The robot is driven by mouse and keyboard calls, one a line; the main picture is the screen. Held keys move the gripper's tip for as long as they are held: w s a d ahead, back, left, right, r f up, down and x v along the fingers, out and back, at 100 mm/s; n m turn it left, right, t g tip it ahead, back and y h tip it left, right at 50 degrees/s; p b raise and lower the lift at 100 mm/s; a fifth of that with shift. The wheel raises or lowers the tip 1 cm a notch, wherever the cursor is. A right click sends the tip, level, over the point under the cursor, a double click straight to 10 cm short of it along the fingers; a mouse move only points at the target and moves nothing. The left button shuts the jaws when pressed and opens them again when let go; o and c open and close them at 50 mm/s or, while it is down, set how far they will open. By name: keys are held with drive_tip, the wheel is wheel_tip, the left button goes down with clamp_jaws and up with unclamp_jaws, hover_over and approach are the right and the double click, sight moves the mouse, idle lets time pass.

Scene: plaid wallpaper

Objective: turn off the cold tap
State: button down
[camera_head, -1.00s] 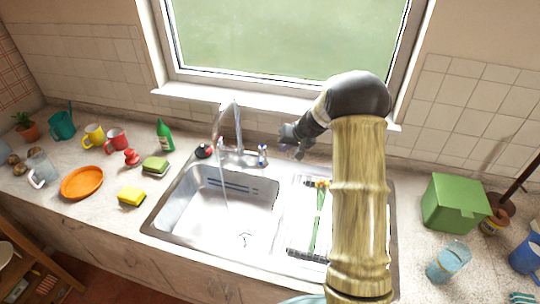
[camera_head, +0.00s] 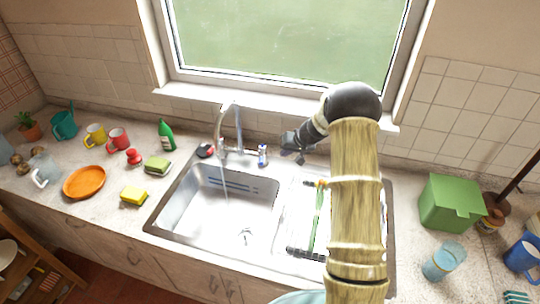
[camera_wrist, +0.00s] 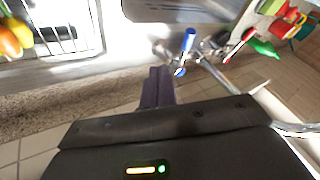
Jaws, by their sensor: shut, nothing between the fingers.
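The chrome tap (camera_head: 238,125) stands behind the sink with its spout over the left basin, and a thin stream of water (camera_head: 225,192) falls from it. The blue-marked cold handle (camera_head: 263,155) is right of the spout; in the wrist view the blue handle (camera_wrist: 188,40) stands just beyond my fingertips. The red-marked hot handle (camera_head: 204,150) is on the left and also shows in the wrist view (camera_wrist: 247,34). My gripper (camera_head: 291,145) is to the right of the cold handle, apart from it. In the wrist view its fingers (camera_wrist: 160,75) are together and empty.
A drying rack (camera_head: 313,220) fills the right side of the sink (camera_head: 165,222). A green bottle (camera_head: 166,135), sponges and mugs stand on the left counter. A green box (camera_head: 450,203) and a glass (camera_head: 443,260) are on the right. The window sill (camera_head: 220,97) runs behind the tap.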

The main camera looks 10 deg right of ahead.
sight(262, 155)
drive_tip(key=w+a+f+p, duration=0.2)
drive_tip(key=a+f+p, duration=0.2)
drive_tip(key=a, duration=0.1)
drive_tip(key=shift+w+a+f, duration=0.2)
drive_tip(key=shift+w+f, duration=0.1)
drive_tip(key=shift+w, duration=0.1)
